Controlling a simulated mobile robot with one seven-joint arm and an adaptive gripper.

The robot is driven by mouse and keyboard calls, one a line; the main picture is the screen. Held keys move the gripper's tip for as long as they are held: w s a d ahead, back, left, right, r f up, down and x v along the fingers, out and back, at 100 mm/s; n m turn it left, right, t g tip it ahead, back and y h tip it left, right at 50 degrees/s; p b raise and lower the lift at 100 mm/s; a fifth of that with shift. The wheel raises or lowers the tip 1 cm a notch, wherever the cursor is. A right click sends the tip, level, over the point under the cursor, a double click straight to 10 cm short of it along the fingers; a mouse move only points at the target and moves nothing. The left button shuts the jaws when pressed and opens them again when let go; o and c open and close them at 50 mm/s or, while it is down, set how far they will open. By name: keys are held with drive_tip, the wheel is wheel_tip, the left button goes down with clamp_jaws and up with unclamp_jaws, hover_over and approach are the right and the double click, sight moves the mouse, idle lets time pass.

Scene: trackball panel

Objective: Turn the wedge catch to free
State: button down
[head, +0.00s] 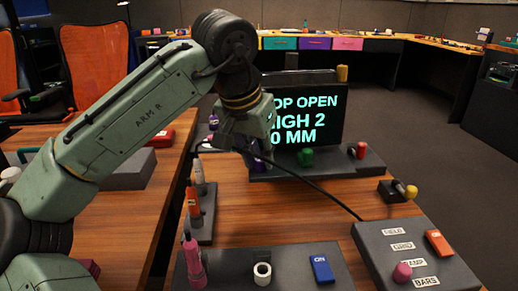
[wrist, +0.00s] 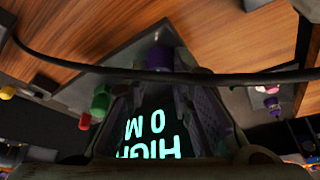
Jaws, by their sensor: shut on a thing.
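My gripper (head: 250,146) reaches down at the left end of the dark base under the lit screen. In the wrist view my gripper (wrist: 163,76) has its fingers on both sides of a purple knob (wrist: 160,57), shut on it. The purple knob (head: 258,160) shows only in part in the head view, behind the fingers. No label names it, so I cannot tell for sure that it is the wedge catch. The screen (head: 308,115) shows green text, partly hidden by my arm: "OP OPEN", "IGH 2", "0 MM".
A green knob (head: 305,157) and a red knob (head: 358,151) stand to the right on the same base. A dark cable (head: 315,187) crosses the wooden table. A labelled panel (head: 415,254) stands front right. Orange and pink pieces stand at left. The table's middle is mostly clear.

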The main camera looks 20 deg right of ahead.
drive_tip(key=shift+s+d+n+t+y+p, duration=0.1)
drive_tip(key=shift+n+t+y+p, duration=0.3)
drive_tip(key=shift+n, duration=0.75)
drive_tip(key=shift+n+t+y+p, duration=0.1)
drive_tip(key=shift+n+y+p, duration=0.45)
drive_tip(key=shift+n, duration=0.6)
drive_tip(key=c, duration=1.4)
unclamp_jaws()
drive_tip(key=v, duration=1.2)
drive_tip(key=shift+s, duration=0.1)
drive_tip(key=shift+f, duration=0.1)
